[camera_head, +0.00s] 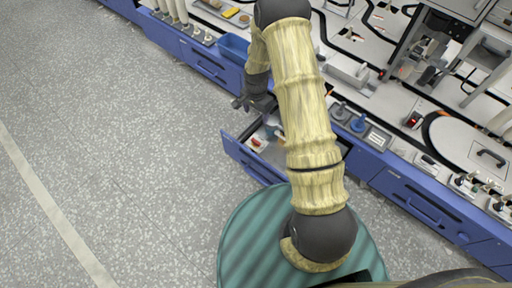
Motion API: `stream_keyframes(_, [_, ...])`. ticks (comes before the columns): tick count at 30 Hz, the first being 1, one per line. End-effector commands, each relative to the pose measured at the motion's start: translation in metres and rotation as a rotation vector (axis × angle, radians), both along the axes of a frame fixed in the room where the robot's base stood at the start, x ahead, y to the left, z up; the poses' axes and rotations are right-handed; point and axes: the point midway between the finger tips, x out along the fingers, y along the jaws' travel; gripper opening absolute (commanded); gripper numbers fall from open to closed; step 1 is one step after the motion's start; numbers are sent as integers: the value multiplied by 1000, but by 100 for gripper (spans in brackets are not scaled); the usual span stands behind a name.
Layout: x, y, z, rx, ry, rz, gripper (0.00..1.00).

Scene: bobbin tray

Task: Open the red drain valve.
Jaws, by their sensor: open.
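No part can be made out for certain as the red drain valve. A small red item (256,142) lies inside an open drawer (238,152) of the blue bench front, and another small red part (413,119) sits on a dark block on the benchtop. My gripper (238,103) is dark and open, above the floor side of the bench front, just beyond the drawer. It appears empty and apart from both red parts. My arm hides part of the drawer and the benchtop behind it.
The blue bench (420,205) runs from upper left to lower right, with closed drawers along its front. A blue bin (233,48) stands at its edge, and blue-knobbed parts (358,124) sit right of my arm. The speckled floor (110,130) at left is clear.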

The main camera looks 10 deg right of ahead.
Motion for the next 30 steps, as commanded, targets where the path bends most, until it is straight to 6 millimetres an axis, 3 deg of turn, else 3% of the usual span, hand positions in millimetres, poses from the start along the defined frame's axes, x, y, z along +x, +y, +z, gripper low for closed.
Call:
stream_keyframes(1, [2, 0, -21, 1, 6, -22, 67])
stream_keyframes(3, [4, 0, -30, 2, 9, -43, 67])
stream_keyframes(14, [4, 0, -30, 2, 10, -50, 67])
stream_keyframes(19, [4, 0, -41, 1, 11, -50, 67])
stream_keyframes(30, [3, -1, -104, 1, 12, -50, 67])
